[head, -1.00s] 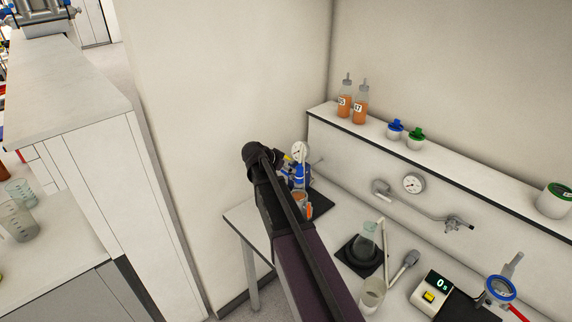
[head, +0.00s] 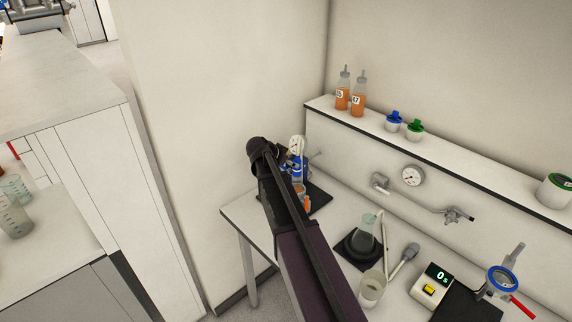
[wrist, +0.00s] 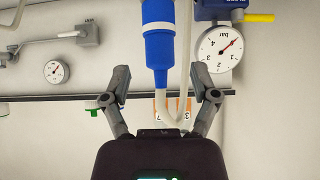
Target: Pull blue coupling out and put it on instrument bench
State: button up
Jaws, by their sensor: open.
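In the wrist view, which is upside down, a blue coupling (wrist: 159,48) with a white section above it stands between and just beyond the two fingers of my gripper (wrist: 160,76). The fingers are spread, with a gap on each side of the coupling. A white hose (wrist: 183,95) loops beside the coupling. In the head view, blue fittings (head: 297,168) show beside the dark end of my arm, partly hidden by it; my fingers cannot be made out there. The white instrument bench (head: 325,222) lies below.
A pressure gauge (wrist: 219,47) with a yellow lever (wrist: 258,17) is close to the coupling. Bottles (head: 357,97) and lidded jars (head: 414,129) stand on the ledge.

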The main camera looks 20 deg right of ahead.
aim_at(296, 172)
jog(key=shift+b+x, duration=1.45)
jog(key=shift+x, duration=1.2)
jog(key=shift+s, duration=0.1)
grip_shut()
